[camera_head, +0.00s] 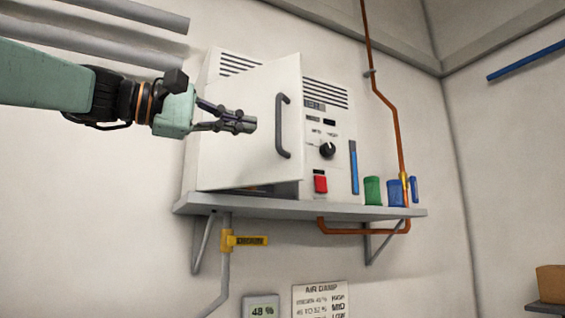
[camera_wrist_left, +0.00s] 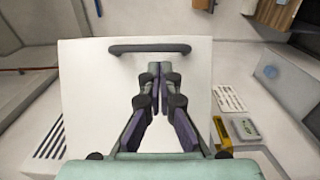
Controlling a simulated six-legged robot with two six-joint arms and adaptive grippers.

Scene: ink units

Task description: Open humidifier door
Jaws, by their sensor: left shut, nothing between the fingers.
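The white humidifier (camera_head: 325,120) stands on a grey wall shelf. Its white door (camera_head: 240,150) stands partly open, swung out from the front, with a dark gap along its lower edge. The door carries a dark bar handle (camera_head: 281,125), upright near its right edge in the head view. The handle also shows across the top of the door in the left wrist view (camera_wrist_left: 150,47). My left gripper (camera_head: 250,124) is shut and empty in front of the door, left of the handle and apart from it. Its fingertips (camera_wrist_left: 155,68) point toward the handle. My right gripper is not in view.
The shelf (camera_head: 300,210) holds a green cup (camera_head: 372,190) and a blue cup (camera_head: 396,193) at its right. A copper pipe (camera_head: 388,98) runs down the wall there. A yellow valve (camera_head: 228,240) sits below the shelf. The wall left of the humidifier is clear below my arm.

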